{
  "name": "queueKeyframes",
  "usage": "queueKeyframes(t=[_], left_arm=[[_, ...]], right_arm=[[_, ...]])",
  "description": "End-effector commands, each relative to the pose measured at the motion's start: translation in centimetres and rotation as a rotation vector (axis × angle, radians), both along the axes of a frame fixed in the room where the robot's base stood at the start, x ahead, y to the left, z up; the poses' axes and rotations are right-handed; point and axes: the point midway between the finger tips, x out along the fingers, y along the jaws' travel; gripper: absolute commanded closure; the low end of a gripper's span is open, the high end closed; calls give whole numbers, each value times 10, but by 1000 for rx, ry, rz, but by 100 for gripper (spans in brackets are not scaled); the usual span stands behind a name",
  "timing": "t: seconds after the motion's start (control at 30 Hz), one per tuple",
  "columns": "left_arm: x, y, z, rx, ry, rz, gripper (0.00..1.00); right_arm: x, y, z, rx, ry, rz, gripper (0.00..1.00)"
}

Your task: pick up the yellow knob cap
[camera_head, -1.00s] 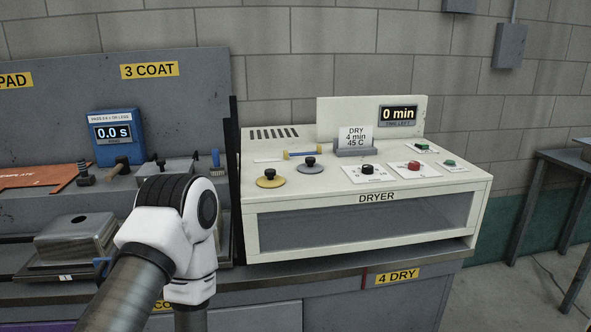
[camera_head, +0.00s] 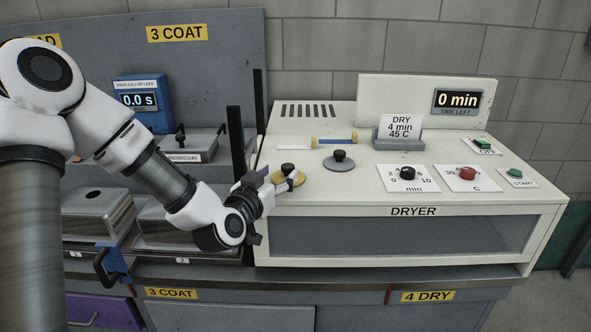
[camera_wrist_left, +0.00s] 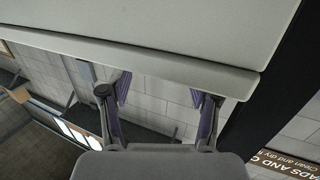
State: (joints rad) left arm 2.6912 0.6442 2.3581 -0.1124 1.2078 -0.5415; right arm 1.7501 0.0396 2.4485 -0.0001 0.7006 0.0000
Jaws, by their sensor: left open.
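The yellow knob cap (camera_head: 291,179), a flat yellow disc with a black knob on top, lies on the left front of the white dryer top. My left gripper (camera_head: 281,184) reaches in from the left beside it and overlaps part of its disc in the head view. I cannot tell whether they touch. In the left wrist view my left gripper (camera_wrist_left: 163,92) is open, with nothing between its fingers; the cap does not show there. A grey disc with a black knob (camera_head: 339,162) lies to the right of the yellow one. My right gripper is not in view.
On the dryer (camera_head: 540,215) are a blue bar with yellow ends (camera_head: 334,140), a card holder (camera_head: 398,139), and dial plates with a black knob (camera_head: 407,173) and a red knob (camera_head: 467,173). Dark upright posts (camera_head: 235,145) stand at the dryer's left edge.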

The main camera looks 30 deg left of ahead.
Motion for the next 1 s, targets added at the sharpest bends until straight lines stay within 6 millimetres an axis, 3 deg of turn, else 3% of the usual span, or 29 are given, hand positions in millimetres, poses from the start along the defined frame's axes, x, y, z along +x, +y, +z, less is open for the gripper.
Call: queueKeyframes(t=[0.37, 0.6, 0.63, 0.8, 1.0], left_arm=[[59, 5, -7, 4, 3, -2, 38], [65, 6, -9, 0, 2, -2, 38], [65, 6, -9, 0, 2, -2, 42], [65, 6, -9, 0, 2, -2, 100], [65, 6, -10, -1, 3, -3, 100]], right_arm=[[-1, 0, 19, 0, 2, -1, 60], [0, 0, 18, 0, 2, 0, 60], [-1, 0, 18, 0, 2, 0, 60], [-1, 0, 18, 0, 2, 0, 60], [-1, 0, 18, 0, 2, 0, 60]])
